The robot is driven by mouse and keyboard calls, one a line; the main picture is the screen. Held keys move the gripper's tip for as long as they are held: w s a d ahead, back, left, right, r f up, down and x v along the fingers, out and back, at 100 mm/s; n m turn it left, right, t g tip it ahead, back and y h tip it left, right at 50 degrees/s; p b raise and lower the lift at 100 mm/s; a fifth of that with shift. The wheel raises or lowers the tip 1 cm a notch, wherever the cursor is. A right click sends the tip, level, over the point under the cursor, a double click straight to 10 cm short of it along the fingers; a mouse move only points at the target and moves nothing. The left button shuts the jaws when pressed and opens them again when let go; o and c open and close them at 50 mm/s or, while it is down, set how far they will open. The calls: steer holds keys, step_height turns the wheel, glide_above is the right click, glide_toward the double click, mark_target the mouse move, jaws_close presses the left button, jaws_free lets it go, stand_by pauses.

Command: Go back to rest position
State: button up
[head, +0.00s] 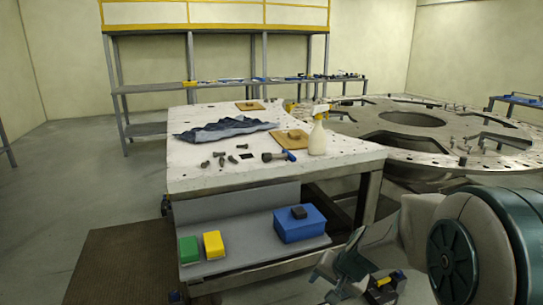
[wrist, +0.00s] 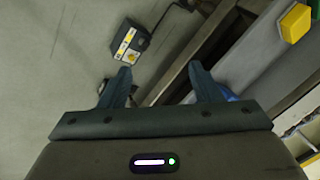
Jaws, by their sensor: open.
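My gripper (wrist: 160,78) is open in the wrist view, its two dark fingers apart with nothing between them. In the head view my arm comes in from the lower right, and the gripper end (head: 340,272) hangs low beside the front right corner of the white worktable (head: 215,165). It is below the tabletop and in front of the lower shelf's right side. The fingertips are hard to make out in the head view.
The table bears a dark blue cloth (head: 222,130), a spray bottle (head: 318,138) and several bolts. Its lower shelf holds a blue box (head: 299,226), a green box (head: 189,250) and a yellow box (head: 213,245). A round turret plate (head: 465,130) stands right. Left floor is clear.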

steer(key=s+d+r+n+g+h+p, duration=0.1)
steer(key=s+r+n+p, duration=0.4)
steer(key=s+r, duration=0.9)
steer(key=s+h+p, duration=0.1)
steer(key=s, duration=0.3)
steer(key=shift+s+r+n+g+h, duration=0.3)
steer(key=shift+r, duration=0.05)
